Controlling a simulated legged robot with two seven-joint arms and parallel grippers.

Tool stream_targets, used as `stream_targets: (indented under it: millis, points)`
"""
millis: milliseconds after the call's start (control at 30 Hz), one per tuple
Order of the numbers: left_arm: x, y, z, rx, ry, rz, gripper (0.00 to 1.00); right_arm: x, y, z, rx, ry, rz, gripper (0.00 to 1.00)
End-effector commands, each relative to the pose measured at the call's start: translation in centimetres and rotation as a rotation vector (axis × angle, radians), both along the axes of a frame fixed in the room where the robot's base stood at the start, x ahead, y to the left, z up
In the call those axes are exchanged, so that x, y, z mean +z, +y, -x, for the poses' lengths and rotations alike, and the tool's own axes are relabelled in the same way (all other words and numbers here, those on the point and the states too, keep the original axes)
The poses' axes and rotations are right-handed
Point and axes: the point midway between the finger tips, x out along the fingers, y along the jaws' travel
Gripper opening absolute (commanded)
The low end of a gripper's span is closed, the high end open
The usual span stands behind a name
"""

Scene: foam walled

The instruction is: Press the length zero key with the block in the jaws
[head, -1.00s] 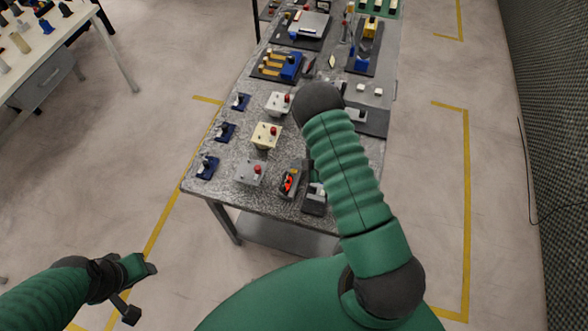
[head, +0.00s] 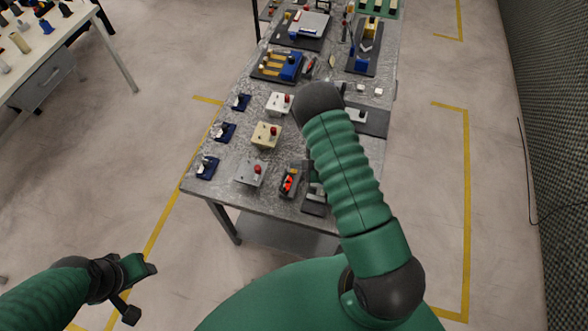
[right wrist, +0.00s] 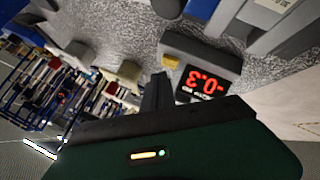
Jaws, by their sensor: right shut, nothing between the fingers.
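A dark readout box (head: 289,182) with red digits stands near the table's front edge. In the right wrist view the readout box (right wrist: 205,62) shows upside down, its red digits apparently reading -0.3. A small yellow key (right wrist: 170,60) sits at its left end in that view; its label cannot be read. My right gripper (right wrist: 159,78) is shut and empty, its dark fingers close to the box and key; contact cannot be told. No block shows in the jaws. In the head view my right forearm hides much of this area. My left gripper (head: 142,291) is open and empty, off the table at lower left.
Grey (head: 252,172), cream (head: 266,135) and white (head: 279,103) boxes with red knobs stand left of the readout. Small blue stands (head: 207,167) line the left edge. A grey device (head: 316,197) stands right of the readout. Fixtures fill the far table (head: 225,180).

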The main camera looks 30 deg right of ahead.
Motion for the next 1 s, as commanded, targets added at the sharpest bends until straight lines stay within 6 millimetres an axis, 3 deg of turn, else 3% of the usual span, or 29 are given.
stream_targets:
  millis: [1000]
  points:
    - [-0.64,0.0,0.0,0.0,0.0,0.0,0.45,-0.83,0.06,0.1,0.0,0.0,0.0,0.0]
